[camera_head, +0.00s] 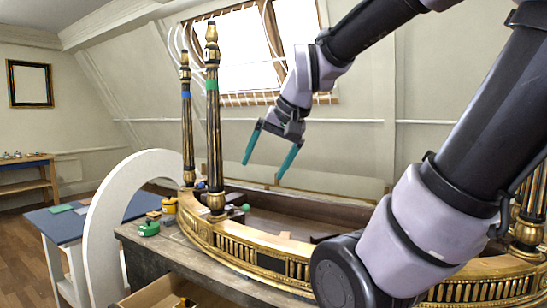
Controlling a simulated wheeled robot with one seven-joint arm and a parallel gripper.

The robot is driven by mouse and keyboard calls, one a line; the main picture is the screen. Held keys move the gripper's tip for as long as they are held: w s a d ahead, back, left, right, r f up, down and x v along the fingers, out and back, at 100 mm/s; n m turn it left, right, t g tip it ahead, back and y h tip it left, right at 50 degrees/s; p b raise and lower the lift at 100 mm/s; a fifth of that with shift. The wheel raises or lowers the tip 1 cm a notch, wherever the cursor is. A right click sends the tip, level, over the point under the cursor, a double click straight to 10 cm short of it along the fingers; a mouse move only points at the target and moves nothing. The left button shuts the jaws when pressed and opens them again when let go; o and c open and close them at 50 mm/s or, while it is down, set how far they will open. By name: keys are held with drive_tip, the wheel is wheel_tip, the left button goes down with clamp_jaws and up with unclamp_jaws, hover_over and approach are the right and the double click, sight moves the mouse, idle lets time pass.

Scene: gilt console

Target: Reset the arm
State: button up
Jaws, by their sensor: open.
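My gripper (271,153) hangs at the upper middle of the head view, its two teal fingers apart and nothing between them. It appears above the gilt console (246,256), a curved gold frame with an open, dark wooden interior. My arm reaches in from the right and hides the console's right part.
A green tool (149,228) and a yellow item (169,205) lie on the workbench (145,248) left of the console. A white arched panel (98,230) stands in front of a blue-topped table (68,222). An open drawer (150,294) shows below. Space around the gripper looks clear.

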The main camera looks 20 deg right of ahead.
drive_tip(key=s, duration=0.1)
drive_tip(key=s+r, duration=0.1)
drive_tip(key=s, duration=0.1)
drive_tip(key=shift+d+r+n+t, duration=0.25)
drive_tip(key=shift+d+n+t, duration=0.05)
drive_tip(key=shift+t, duration=0.1)
idle(1.0)
